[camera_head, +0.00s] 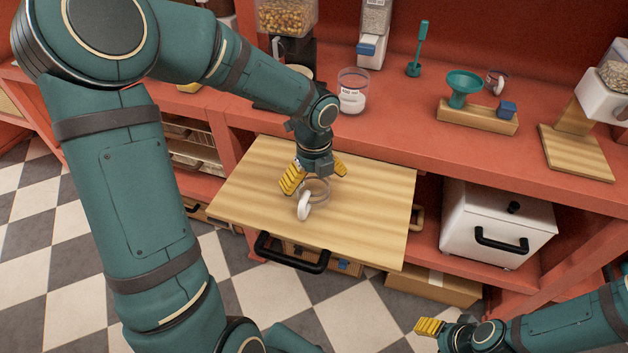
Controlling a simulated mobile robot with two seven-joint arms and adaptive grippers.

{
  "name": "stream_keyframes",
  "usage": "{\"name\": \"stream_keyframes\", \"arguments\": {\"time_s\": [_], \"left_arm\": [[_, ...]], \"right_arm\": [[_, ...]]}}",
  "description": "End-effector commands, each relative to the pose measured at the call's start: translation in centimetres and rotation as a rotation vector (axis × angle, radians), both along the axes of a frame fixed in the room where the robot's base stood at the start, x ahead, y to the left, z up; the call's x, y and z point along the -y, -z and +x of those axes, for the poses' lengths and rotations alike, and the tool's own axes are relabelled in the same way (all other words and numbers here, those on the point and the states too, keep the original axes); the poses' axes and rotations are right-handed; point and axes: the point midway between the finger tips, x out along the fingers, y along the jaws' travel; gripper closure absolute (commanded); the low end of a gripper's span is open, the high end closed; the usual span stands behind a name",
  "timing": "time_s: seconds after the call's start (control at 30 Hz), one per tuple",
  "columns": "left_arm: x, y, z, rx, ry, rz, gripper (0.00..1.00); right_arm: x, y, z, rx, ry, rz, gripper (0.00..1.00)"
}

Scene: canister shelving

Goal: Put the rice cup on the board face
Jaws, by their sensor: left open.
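The wooden board (370,215) is pulled out from under the counter, its face bare apart from one clear cup. That cup (305,206) has a pale handle and appears to stand upright on the board's middle. My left gripper (315,175) is open right above and around the cup's far side, with yellow finger pads apart; it hides part of the cup. I cannot read a label on this cup. A clear labelled container with white contents (353,96) stands on the counter behind. My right gripper (432,328) is low at the right, away from the board, partly hidden.
Grain dispensers (286,18) stand along the back of the red counter (420,125). A wooden stand (478,116) holds a teal funnel (463,86) and a blue block. A white bin (495,225) sits below at the right. A black handle (291,254) fronts the board.

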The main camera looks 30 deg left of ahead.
Motion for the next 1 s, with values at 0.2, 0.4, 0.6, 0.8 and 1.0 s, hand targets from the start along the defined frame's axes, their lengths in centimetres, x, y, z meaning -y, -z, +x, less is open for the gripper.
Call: {"name": "stream_keyframes", "arguments": {"time_s": [0.2, 0.4, 0.6, 0.8, 1.0], "left_arm": [[0.0, -4.2, 0.1, 0.006, 0.0, 0.002, 0.0], [0.0, -8.3, 0.1, 0.004, -0.001, 0.001, 0.0], [0.0, -10.9, 0.1, 0.003, 0.0, 0.001, 0.0], [0.1, -11.7, 0.1, 0.001, 0.0, 0.0, 0.0], [0.1, -11.6, 0.1, 0.001, 0.0, -0.001, 0.0]], "right_arm": [[0.0, -1.6, -0.3, -0.007, -0.002, 0.001, 0.48], [-0.1, -2.9, -0.5, -0.013, -0.003, 0.003, 0.48], [-0.1, -3.6, -0.7, -0.016, -0.004, 0.003, 0.48], [-0.1, -3.7, -0.7, -0.018, -0.004, 0.004, 0.48], [-0.1, -3.7, -0.7, -0.018, -0.004, 0.004, 0.48]]}}
